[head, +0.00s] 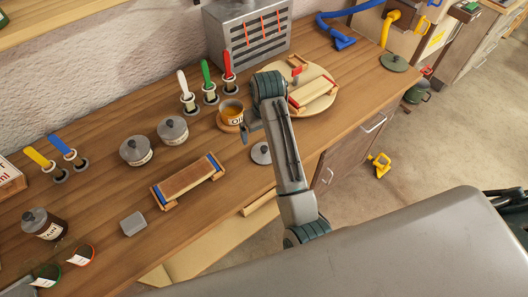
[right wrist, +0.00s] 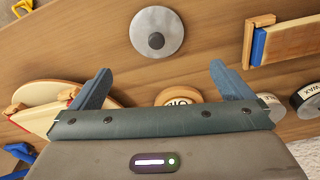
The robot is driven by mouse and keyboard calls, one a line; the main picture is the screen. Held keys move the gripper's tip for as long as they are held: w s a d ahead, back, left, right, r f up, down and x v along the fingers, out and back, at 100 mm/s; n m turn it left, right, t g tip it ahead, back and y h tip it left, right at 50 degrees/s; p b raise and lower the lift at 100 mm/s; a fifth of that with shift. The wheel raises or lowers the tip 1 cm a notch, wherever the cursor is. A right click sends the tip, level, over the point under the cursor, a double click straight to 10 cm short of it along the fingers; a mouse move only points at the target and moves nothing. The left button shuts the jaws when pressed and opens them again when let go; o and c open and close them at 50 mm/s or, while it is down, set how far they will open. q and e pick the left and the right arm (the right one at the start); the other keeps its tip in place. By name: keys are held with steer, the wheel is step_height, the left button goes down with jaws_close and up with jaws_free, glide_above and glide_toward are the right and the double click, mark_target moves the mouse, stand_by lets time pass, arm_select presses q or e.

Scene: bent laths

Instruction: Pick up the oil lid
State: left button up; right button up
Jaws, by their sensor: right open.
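The oil lid (head: 261,153) is a round grey disc with a dark knob, lying flat on the wooden bench near its front edge. It also shows in the right wrist view (right wrist: 172,23) at the top middle. The open oil jar (head: 232,112) with amber contents stands on an orange-brown base just behind the lid. My right gripper (head: 249,132) is above the bench near the jar and lid. In the right wrist view its two fingers (right wrist: 161,84) are spread apart with nothing between them, and the lid is beyond them. My left gripper is not in view.
A clamped lath fixture (head: 188,181) lies left of the lid. A round board (head: 325,102) with another fixture is to the right. Lidded jars (head: 173,130) and colored-handled tools (head: 208,83) stand behind. Bare bench lies between the lath fixture and the lid.

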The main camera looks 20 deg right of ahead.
mark_target(264, 148)
steer(key=f, duration=0.1)
steer(key=f+p, duration=0.1)
steer(key=f, duration=0.3)
steer(key=shift+w, duration=0.3)
steer(key=shift+f+p, duration=0.35)
steer(key=shift+p, duration=0.2)
steer(key=f+p, duration=0.2)
steer(key=f, duration=0.1)
steer(key=shift+s+d+f, duration=0.1)
steer(key=shift+d+f, duration=0.1)
steer(key=shift+f, duration=0.7)
steer(key=c, duration=0.9)
